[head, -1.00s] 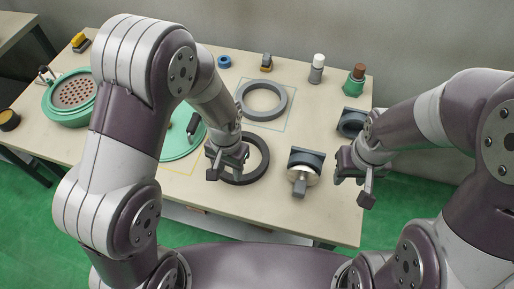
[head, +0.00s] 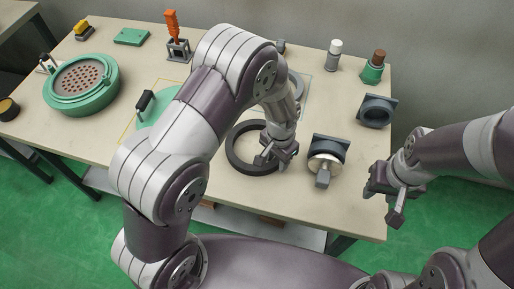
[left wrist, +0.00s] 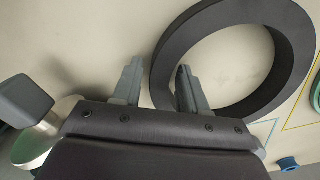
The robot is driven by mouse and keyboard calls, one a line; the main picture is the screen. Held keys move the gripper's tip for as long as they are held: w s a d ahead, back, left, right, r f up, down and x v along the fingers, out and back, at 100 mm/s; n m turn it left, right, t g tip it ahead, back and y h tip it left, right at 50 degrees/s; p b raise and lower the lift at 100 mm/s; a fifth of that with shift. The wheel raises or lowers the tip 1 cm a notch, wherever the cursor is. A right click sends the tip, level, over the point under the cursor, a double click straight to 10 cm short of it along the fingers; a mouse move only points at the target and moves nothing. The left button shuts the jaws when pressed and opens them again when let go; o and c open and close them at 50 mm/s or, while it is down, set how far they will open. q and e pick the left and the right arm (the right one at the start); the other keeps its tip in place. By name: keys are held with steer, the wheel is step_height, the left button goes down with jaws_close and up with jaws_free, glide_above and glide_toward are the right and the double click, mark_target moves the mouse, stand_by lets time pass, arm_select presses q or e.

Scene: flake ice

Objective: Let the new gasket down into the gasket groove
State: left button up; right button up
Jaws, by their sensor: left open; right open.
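A dark ring (head: 234,158), which looks like a gasket, lies flat on the bench; it also shows large in the left wrist view (left wrist: 295,60). My left gripper (head: 268,158) is open at the ring's right side. In the left wrist view its two fingers (left wrist: 158,72) stand on either side of the rim, one outside and one at the opening; I cannot tell if they touch it. A green round vessel (head: 113,88) with a perforated plate stands at the far left; its groove is too small to make out. My right gripper (head: 386,204) is open and empty past the bench's right edge.
A grey ring (head: 299,88) is mostly hidden behind my left arm. A green cover with a black handle (head: 146,103) lies left of the arm. Grey blocks (head: 378,110) (head: 330,147), a white-capped bottle (head: 333,55) and an orange-handled tool (head: 171,30) stand around.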

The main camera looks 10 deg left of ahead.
arm_select(q)
steer(key=shift+f, duration=0.4)
steer(key=shift+r, duration=0.1)
steer(key=shift+p, duration=0.45)
stand_by(0.3)
jaws_close()
steer(key=shift+r, duration=0.25)
steer(key=shift+r+p, duration=0.35)
steer(key=shift+p, duration=0.2)
